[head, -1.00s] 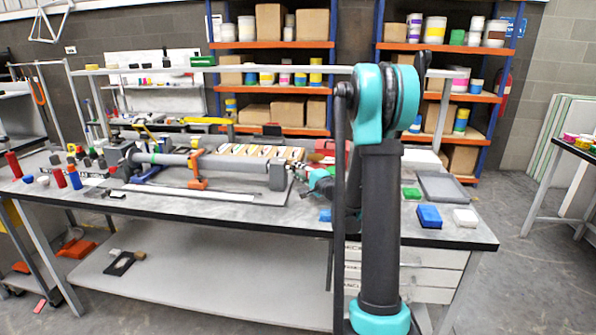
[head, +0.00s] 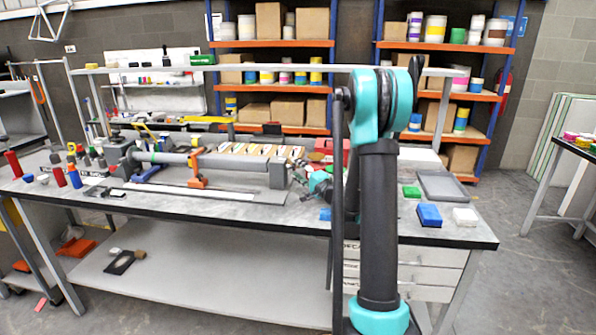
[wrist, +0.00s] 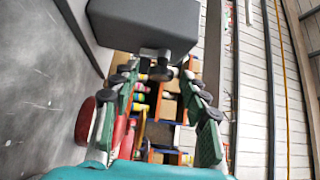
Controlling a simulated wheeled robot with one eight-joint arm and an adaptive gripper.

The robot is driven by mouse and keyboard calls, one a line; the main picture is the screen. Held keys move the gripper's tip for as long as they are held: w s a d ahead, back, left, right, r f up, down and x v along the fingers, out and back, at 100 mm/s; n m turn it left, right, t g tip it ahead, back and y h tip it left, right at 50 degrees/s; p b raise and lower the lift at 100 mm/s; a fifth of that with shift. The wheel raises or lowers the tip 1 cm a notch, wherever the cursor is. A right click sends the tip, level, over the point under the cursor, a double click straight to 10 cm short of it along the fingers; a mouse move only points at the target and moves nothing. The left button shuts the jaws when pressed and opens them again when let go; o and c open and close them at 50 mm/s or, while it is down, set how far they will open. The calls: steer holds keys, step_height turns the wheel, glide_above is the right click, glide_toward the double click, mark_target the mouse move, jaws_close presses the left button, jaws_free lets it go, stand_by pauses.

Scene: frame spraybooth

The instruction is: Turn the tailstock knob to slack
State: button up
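The tailstock (head: 277,174) is a dark grey block at the right end of the long jig on the bench. In the wrist view the tailstock block (wrist: 140,24) fills the top left. A short grey stem with a dark knob (wrist: 160,73) sticks out from it. My gripper (wrist: 163,82) is open, with its green-padded fingers on either side and the knob between the fingertips. I see no clear contact with the knob. In the head view my gripper (head: 298,174) is small, just right of the tailstock. My arm hides part of the bench.
The grey tube (head: 175,159) and an orange clamp (head: 195,170) lie left of the tailstock. A blue block (head: 428,215), a white block (head: 465,217) and a grey tray (head: 443,187) are on the bench's right. A red box (head: 327,147) stands behind the gripper.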

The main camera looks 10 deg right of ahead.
steer(key=v, duration=0.7)
steer(key=shift+s+d, duration=0.15)
steer(key=shift+s, duration=0.1)
stand_by(0.3)
